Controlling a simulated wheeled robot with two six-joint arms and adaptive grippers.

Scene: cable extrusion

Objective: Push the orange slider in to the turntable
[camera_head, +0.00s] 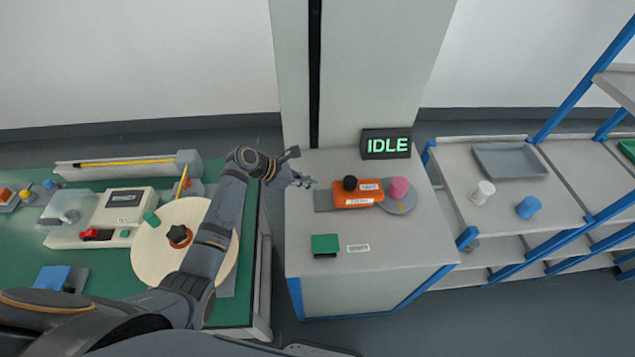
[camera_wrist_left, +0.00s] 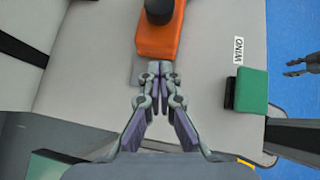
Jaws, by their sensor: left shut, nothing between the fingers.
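The orange slider (camera_head: 357,199) with a black knob (camera_head: 350,183) sits on the grey bench top. Its right end is at the grey turntable (camera_head: 408,203), which carries a pink cylinder (camera_head: 399,188). My left gripper (camera_head: 308,182) is shut and empty, low over the bench to the left of the slider. In the left wrist view its fingertips (camera_wrist_left: 158,68) point at the near end of the orange slider (camera_wrist_left: 159,42). Whether they touch it I cannot tell. The turntable is outside the wrist view. A small two-pronged part, seemingly my right gripper (camera_wrist_left: 297,68), shows at the wrist view's right edge.
A green block (camera_head: 325,244) beside a white label stands at the bench front. A display (camera_head: 386,144) reading IDLE stands behind the slider. A green-topped table (camera_head: 110,285) with a large cream disc is left. A shelf at right holds a tray (camera_head: 510,160) and two spools.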

